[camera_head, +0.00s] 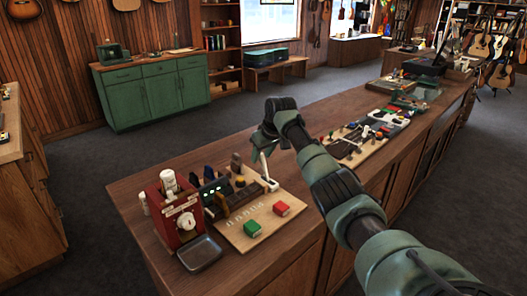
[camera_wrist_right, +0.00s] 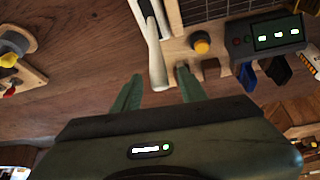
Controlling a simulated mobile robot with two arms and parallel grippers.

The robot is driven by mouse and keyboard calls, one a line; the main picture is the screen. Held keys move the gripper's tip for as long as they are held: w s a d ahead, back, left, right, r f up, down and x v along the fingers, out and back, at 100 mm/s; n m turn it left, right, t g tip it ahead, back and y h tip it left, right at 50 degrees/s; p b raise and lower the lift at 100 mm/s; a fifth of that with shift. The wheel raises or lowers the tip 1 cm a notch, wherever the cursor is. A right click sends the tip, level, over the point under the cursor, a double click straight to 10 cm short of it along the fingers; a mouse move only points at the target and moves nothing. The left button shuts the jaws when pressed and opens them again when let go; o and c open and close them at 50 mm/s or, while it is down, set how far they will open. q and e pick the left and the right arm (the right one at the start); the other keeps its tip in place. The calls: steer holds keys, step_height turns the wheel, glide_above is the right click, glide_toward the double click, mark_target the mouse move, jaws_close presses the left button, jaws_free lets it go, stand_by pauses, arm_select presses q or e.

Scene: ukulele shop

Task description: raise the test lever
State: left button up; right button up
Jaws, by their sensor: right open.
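The test lever appears to be the white lever (camera_head: 264,166), which stands up at the back right corner of a light wooden board (camera_head: 238,233) on the counter. It also shows in the right wrist view (camera_wrist_right: 154,48), just beyond the fingertips, roughly in line with the gap between them. My right gripper (camera_head: 265,142) is above and close to the lever, partly hidden by its own wrist. In the right wrist view the two green fingers (camera_wrist_right: 160,80) are apart with nothing between them. My left gripper is not in view.
A black box with green lights (camera_head: 213,189) and a yellow knob (camera_wrist_right: 201,46) are beside the lever. A red machine (camera_head: 178,213) stands left. Another board (camera_head: 350,145) lies farther along the counter, with bare wood between.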

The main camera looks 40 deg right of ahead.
steer(key=shift+b+v, duration=0.3)
steer(key=shift+v, duration=1.25)
